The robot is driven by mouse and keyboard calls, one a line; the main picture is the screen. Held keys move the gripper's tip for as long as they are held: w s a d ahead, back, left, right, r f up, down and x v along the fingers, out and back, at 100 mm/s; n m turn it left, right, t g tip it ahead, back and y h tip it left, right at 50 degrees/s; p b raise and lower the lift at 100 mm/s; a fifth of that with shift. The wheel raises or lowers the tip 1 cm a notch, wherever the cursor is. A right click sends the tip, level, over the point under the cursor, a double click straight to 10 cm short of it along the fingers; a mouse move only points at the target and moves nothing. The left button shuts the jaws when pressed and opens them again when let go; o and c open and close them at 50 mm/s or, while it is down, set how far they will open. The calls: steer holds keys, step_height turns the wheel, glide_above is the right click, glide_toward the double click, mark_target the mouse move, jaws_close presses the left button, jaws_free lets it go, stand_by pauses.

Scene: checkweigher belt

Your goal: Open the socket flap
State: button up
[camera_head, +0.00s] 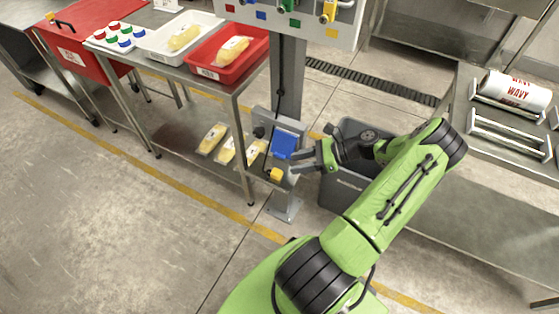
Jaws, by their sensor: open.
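The socket flap (284,145) is a blue plate on a grey panel (262,122) fixed to the grey post. It looks closed, though its edges are small in this view. My gripper (297,162) is just right of the panel, level with the lower edge of the blue flap. Its dark fingers point left toward the panel and are open. I cannot tell whether a fingertip touches the flap. A yellow part (276,175) sits low on the panel, below the fingers.
A grey bin (338,190) stands behind my arm. A steel table at left carries a white tray (160,52) and a red tray (213,76) with packs. More packs (212,138) lie on its lower shelf. A steel table with rollers (510,130) is at right.

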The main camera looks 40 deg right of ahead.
mark_target(280, 155)
steer(key=s+d+f+m+t+h+b, duration=0.25)
steer(key=s+d+f+m+t, duration=0.3)
steer(key=f+m+t, duration=0.35)
steer(key=shift+m+g+h, duration=0.3)
steer(key=shift+g+h, duration=0.15)
steer(key=shift+g, duration=0.05)
steer(key=x, duration=0.5)
steer(key=r+x, duration=0.1)
steer(key=x, duration=1)
steer(key=shift+w+d+r, duration=0.15)
steer(key=shift+d+r, duration=0.1)
steer(key=shift+r, duration=0.05)
jaws_close()
